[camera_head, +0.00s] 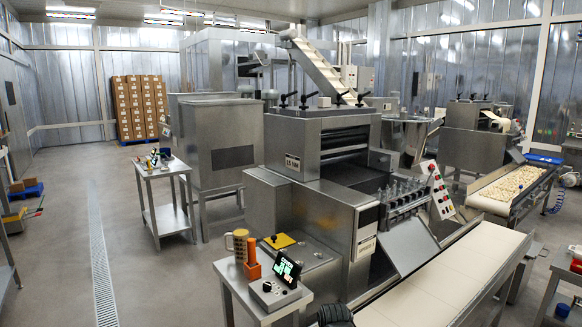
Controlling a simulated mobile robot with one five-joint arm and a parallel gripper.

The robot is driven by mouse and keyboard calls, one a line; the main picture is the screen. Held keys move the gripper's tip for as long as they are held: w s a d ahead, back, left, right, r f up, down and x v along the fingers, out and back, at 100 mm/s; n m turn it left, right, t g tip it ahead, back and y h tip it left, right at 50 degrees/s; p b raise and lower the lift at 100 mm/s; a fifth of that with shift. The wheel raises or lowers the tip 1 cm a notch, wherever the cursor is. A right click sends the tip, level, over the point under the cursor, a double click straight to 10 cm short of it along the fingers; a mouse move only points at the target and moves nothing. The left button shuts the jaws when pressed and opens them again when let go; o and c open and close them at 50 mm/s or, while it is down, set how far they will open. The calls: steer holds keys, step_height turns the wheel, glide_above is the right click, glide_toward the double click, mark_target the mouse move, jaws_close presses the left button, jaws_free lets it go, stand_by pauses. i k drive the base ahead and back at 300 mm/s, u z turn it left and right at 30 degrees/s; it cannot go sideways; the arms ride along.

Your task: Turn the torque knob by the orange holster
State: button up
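The orange holster (252,270) stands upright on a small steel table (232,280) at the bottom centre. Just right of it on the same table is a small control box (272,298) with a tilted dark display (288,270) showing green marks. A small dark round knob (267,286) with a light surround sits on the box's face, near the holster; its pointer angle is too small to read. I see no gripper fingers. A dark ribbed thing cut off by the bottom edge may be part of my arm, but I cannot tell.
A tan mug-like container (240,243) stands behind the holster. A large steel pasta machine (325,190) rises behind the table, and a pale conveyor belt (450,280) runs along its right. Open floor (150,280) lies to the left, with a drain grate (101,260).

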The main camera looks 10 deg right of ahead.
mark_target(267, 286)
steer(key=u, duration=0.05)
steer(key=i, duration=0.85)
steer(key=u, duration=0.35)
